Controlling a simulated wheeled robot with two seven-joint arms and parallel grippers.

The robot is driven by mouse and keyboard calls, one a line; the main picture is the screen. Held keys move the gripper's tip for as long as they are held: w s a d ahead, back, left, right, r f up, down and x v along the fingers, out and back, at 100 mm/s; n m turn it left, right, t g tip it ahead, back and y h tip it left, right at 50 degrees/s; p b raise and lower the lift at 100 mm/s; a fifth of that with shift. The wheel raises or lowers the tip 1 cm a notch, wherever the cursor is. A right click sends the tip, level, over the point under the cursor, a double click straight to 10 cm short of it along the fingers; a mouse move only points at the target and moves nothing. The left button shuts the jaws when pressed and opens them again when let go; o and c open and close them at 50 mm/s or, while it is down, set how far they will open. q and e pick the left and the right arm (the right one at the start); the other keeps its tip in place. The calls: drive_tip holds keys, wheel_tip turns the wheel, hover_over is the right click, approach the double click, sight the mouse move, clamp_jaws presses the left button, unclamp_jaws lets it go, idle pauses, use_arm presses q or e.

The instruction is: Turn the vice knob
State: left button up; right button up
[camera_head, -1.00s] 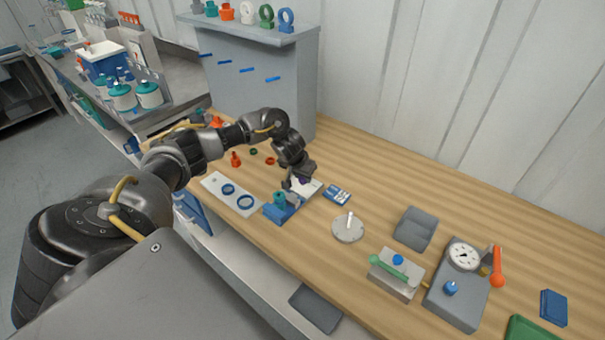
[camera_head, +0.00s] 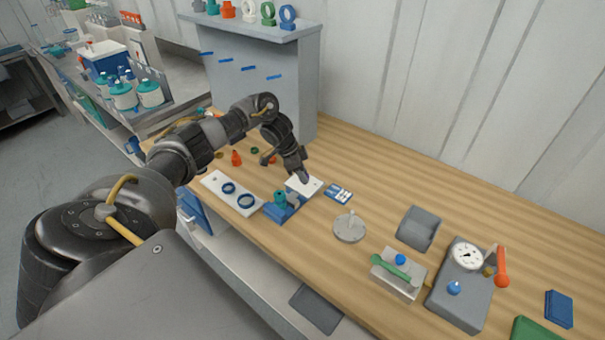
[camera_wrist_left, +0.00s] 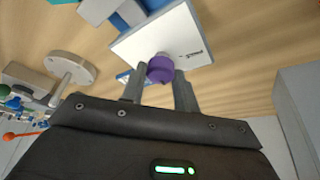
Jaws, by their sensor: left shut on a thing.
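The blue vice (camera_head: 281,212) with a teal part (camera_head: 280,197) in it stands on the wooden bench, left of middle in the head view. A white plate (camera_head: 312,187) is beside it on the right. In the left wrist view the plate (camera_wrist_left: 186,33) has small dark writing, and a round purple knob (camera_wrist_left: 160,66) shows in front of its near edge. My left gripper (camera_wrist_left: 160,75) has one finger on each side of the knob and is shut on it. In the head view the left gripper (camera_head: 304,179) hides the knob. My right gripper is not in view.
A grey disc (camera_head: 349,229) with a post and a small blue-and-white card (camera_head: 338,194) lie to the right. Left is a white board (camera_head: 218,184) with blue rings. A grey gauge box (camera_head: 457,300) stands farther right. A tall grey shelf unit (camera_head: 265,90) is behind the arm.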

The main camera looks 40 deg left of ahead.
use_arm(q)
drive_tip(key=m+b, duration=0.1)
drive_tip(key=m+g, duration=0.1)
drive_tip(key=shift+w+a+f+m+h+b, duration=0.1)
drive_tip(key=shift+w+m+h+b, duration=0.05)
drive_tip(key=shift+m+h+b, duration=0.2)
drive_tip(key=m+g+b, duration=0.1)
drive_tip(key=m, duration=0.2)
drive_tip(key=shift+w+m, duration=0.1)
drive_tip(key=shift+m, duration=0.25)
drive_tip(key=shift+m+g+h+b, duration=0.25)
drive_tip(key=shift+m+g+b, duration=0.45)
drive_tip(key=shift+m+b, duration=0.85)
drive_tip(key=o, duration=1)
drive_tip(key=shift+c, duration=0.2)
drive_tip(key=shift+r, duration=0.2)
